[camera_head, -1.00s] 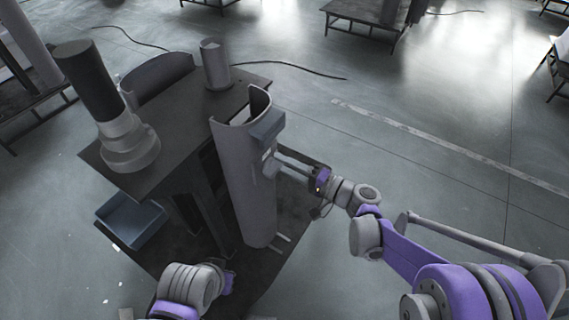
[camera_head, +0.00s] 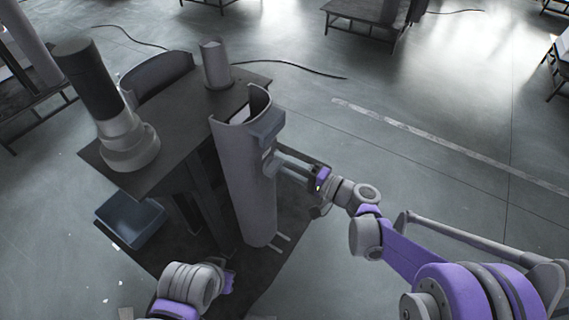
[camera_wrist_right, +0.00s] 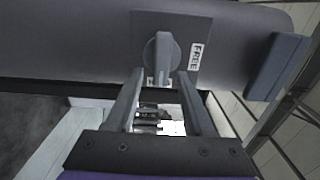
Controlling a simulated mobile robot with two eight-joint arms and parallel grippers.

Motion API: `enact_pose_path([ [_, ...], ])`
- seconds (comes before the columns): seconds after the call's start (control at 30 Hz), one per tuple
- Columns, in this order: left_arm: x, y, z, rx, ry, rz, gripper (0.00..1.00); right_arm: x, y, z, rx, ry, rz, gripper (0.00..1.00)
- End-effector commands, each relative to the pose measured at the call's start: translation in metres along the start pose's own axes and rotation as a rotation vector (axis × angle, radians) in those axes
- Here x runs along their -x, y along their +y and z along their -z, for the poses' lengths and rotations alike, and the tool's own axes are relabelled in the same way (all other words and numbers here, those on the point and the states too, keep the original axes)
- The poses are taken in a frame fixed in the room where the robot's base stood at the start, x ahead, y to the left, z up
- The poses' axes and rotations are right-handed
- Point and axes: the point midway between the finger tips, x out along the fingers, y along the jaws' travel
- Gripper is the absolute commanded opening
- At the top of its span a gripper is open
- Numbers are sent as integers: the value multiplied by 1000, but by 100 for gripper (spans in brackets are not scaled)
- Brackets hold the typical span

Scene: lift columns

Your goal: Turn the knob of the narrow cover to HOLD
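The narrow cover (camera_head: 245,185) is a tall grey curved shell standing upright at the front edge of the dark table. In the right wrist view it lies sideways, with a round grey knob (camera_wrist_right: 162,50) on a square plate. A white label (camera_wrist_right: 195,57) beside the knob reads FREE; no HOLD label is readable. My right gripper (camera_wrist_right: 160,76) is open at the knob, its fingertips on either side of the knob's lower end, with gaps showing. In the head view this gripper (camera_head: 280,165) reaches the cover from the right. My left gripper (camera_head: 229,283) is low at the bottom, its fingers unclear.
A grey block (camera_head: 267,124) sticks out from the cover near its top. On the table (camera_head: 190,105) stand a dark-topped column (camera_head: 105,110), a short cylinder (camera_head: 215,65) and a wide curved cover (camera_head: 158,77). Floor at right is open.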

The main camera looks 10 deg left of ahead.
Motion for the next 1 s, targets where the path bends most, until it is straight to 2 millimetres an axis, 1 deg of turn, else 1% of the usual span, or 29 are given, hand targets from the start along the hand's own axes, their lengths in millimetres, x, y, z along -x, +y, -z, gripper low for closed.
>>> enact_pose_path([
  [0.17,0,0,0,0,0,0,0,1,0,0,0,1,0,52],
  [0.27,1,0,0,0,0,0,0,7,-1,1,0,2,0,52],
  [0.37,4,0,1,0,1,0,0,21,-1,1,1,4,0,52],
  [0.6,10,0,3,0,3,0,0,70,-1,2,1,5,-1,52],
  [0.7,12,0,3,0,4,0,0,88,-1,1,1,4,-1,52],
  [0.83,14,0,4,0,4,0,0,102,-1,0,1,2,0,52],
  [1.0,14,0,4,0,4,0,0,108,0,0,0,1,0,52],
])
